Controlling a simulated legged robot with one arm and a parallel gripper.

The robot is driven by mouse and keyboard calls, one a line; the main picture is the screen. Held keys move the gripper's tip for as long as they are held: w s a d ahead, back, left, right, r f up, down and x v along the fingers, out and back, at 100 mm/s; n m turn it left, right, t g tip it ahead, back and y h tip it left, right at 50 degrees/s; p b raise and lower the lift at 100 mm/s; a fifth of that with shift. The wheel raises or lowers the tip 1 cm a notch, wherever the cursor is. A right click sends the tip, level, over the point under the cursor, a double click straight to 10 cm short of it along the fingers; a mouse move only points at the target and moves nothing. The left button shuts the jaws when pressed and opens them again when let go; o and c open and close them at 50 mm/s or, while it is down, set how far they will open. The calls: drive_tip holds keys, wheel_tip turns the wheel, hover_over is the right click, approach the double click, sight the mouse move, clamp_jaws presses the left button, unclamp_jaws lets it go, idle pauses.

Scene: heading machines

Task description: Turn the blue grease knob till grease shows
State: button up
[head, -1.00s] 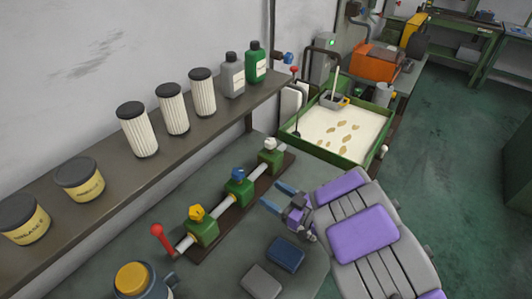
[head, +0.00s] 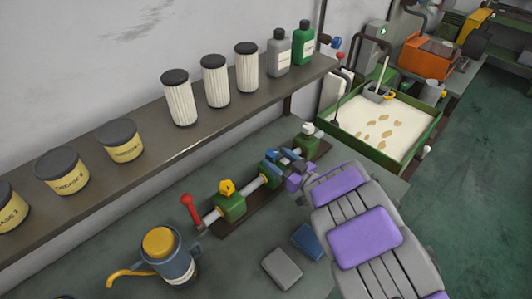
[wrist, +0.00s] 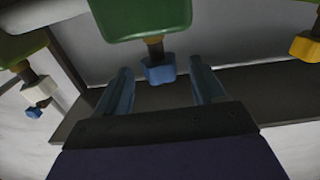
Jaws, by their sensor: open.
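The blue grease knob (wrist: 158,70) sits on a short stem from the middle green valve block (wrist: 145,18). In the wrist view it shows between the tips of my two blue fingers, with a gap on each side. My gripper (wrist: 163,84) is open and holds nothing. In the head view my gripper (head: 282,164) is at the middle block of the valve row and partly covers the knob and block. A yellow knob (head: 227,187) and a white knob (head: 308,128) top the neighbouring blocks. No grease is visible at the knob.
A red-handled lever (head: 190,210) stands at the row's near end. The shelf (head: 150,165) with filters and tubs runs behind. A green tray (head: 378,151) stands beyond.

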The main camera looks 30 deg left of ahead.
sight(269, 152)
drive_tip(key=b+x, duration=0.1)
drive_tip(key=x, duration=0.3)
drive_tip(key=shift+w+r, duration=0.1)
drive_tip(key=shift+w, duration=0.05)
drive_tip(key=shift+x, duration=0.8)
drive_tip(key=shift+d, duration=0.45)
drive_tip(key=c, duration=0.9)
